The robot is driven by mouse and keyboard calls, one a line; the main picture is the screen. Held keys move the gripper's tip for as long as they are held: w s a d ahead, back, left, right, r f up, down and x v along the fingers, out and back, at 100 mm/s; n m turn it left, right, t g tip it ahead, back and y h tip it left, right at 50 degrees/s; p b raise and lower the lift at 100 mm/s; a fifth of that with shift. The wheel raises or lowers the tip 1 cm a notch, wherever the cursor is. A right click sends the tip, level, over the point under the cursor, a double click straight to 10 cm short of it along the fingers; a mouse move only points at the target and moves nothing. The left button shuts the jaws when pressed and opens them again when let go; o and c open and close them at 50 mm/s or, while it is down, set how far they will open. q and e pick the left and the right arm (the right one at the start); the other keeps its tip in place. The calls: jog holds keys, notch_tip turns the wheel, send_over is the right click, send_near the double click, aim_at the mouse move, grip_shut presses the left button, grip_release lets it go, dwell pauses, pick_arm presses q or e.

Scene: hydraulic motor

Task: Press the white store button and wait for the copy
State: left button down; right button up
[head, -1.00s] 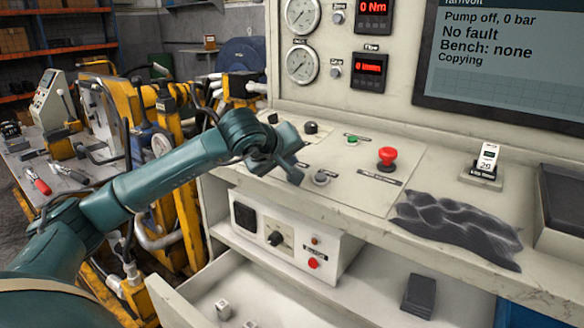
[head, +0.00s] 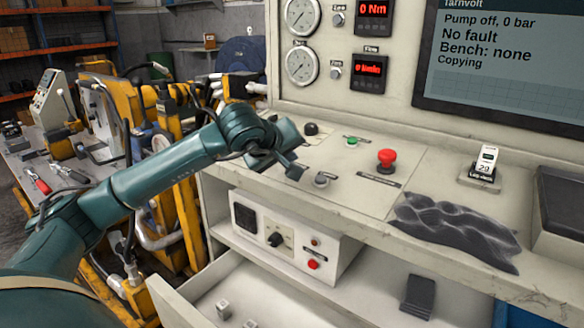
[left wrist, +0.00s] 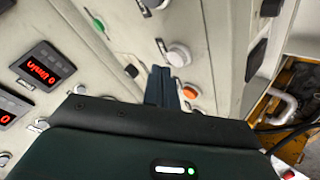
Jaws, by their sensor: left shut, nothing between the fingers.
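My left gripper (head: 294,172) is shut and empty, low over the left part of the bench's control panel (head: 345,198). In the left wrist view its closed fingers (left wrist: 160,86) point at the panel, close to a pale round control (left wrist: 178,55) and an orange button (left wrist: 190,91). A pale round control (head: 321,180) also shows right of the gripper in the head view. I cannot tell which one is the white store button, or whether the fingertips touch anything. The screen (head: 500,70) reads "Copying". My right gripper is not in view.
A red mushroom button (head: 387,160), a green button (head: 352,141) and a black knob (head: 311,128) stand on the panel. A small white unit (head: 487,160) sits in a dock to the right, beside a dark crumpled cloth (head: 455,228). An open drawer (head: 195,300) lies below.

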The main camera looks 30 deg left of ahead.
pick_arm(q)
jog(key=r+p, duration=0.2)
jog(key=r, duration=0.1)
jog(key=r+p, duration=0.1)
jog(key=r, duration=0.1)
jog(key=shift+s, duration=0.4)
dwell(0.5)
